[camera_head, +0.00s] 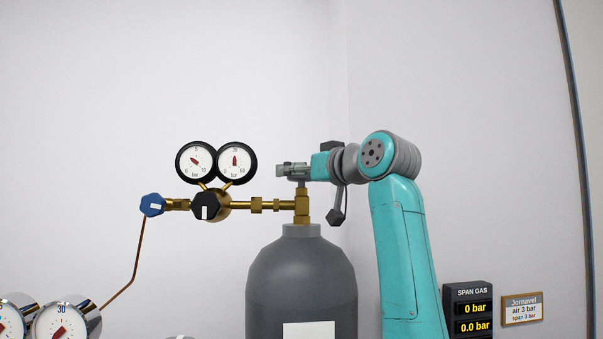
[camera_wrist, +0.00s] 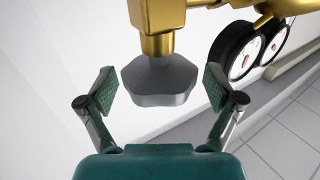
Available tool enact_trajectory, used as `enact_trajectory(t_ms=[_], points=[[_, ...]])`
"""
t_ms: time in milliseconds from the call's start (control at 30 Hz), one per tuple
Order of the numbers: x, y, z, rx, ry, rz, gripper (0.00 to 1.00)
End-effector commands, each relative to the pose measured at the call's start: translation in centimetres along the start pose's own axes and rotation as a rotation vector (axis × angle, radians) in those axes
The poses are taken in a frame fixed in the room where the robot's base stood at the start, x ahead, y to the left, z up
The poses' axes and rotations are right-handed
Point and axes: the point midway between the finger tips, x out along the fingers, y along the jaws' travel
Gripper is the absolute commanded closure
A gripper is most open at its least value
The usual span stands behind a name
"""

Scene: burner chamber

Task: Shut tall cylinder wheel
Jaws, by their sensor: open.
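The tall grey gas cylinder (camera_head: 301,285) stands upright in the middle of the head view with a brass valve (camera_head: 302,205) on its neck. Its grey lobed wheel (camera_wrist: 160,82) shows clearly in the wrist view, on a short stem at the brass valve body (camera_wrist: 152,25). My gripper (camera_wrist: 160,90) is open, with one green-padded finger on each side of the wheel. A gap shows between each pad and the wheel. In the head view my gripper (camera_head: 290,170) is level with the valve top and largely hides the wheel.
Two round gauges (camera_head: 216,162) sit left of the valve on a brass regulator with a black knob (camera_head: 206,206) and a blue knob (camera_head: 152,205). A copper pipe (camera_head: 130,270) runs down left. A "SPAN GAS" display (camera_head: 473,310) stands right. The wall behind is bare.

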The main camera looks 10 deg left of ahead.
Motion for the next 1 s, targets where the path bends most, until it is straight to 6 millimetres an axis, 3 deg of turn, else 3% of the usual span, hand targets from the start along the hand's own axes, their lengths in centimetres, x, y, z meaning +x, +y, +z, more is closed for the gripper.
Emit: enact_trajectory(t_ms=[33,267,567,1000], points=[[-0.01,0.01,0.0,0.0,0.0,0.0,0.14],[-0.02,0.01,0.01,0.0,0.0,0.0,0.69],[-0.01,-0.07,0.02,-0.001,0.0,0.033,0.69],[0.03,-0.23,-0.03,-0.001,0.001,0.304,0.69]])
